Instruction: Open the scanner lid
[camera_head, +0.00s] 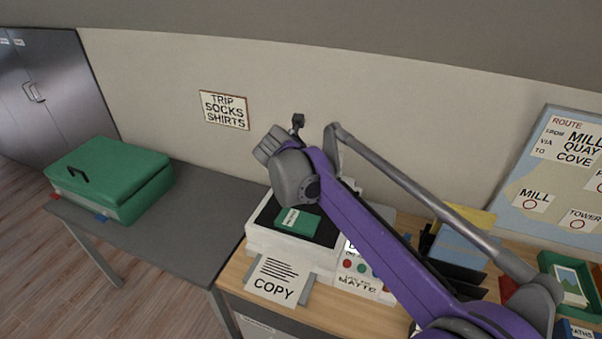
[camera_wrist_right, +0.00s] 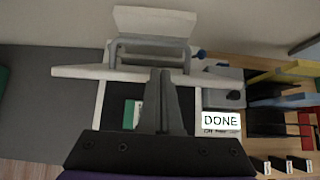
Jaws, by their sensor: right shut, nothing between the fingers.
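The scanner (camera_head: 262,237) stands on the wooden desk, its dark glass exposed with a green booklet (camera_head: 298,222) lying on it. The booklet also shows in the wrist view (camera_wrist_right: 128,115). The scanner lid (camera_wrist_right: 80,72) appears raised, its white edge and grey handle (camera_wrist_right: 118,48) beyond the glass. In the head view my arm hides most of the lid. My right gripper (camera_wrist_right: 161,74) is shut and empty, its fingertips over the glass, close to the lid edge in the picture; contact cannot be told. My left gripper is not in view.
A DONE display (camera_wrist_right: 220,121) is right of the glass. A COPY sheet (camera_head: 276,280) lies at the scanner's front. A green case (camera_head: 120,172) rests on the grey table (camera_head: 205,215) at left. Folders (camera_head: 458,252) and a green tray (camera_head: 548,262) crowd the desk's right.

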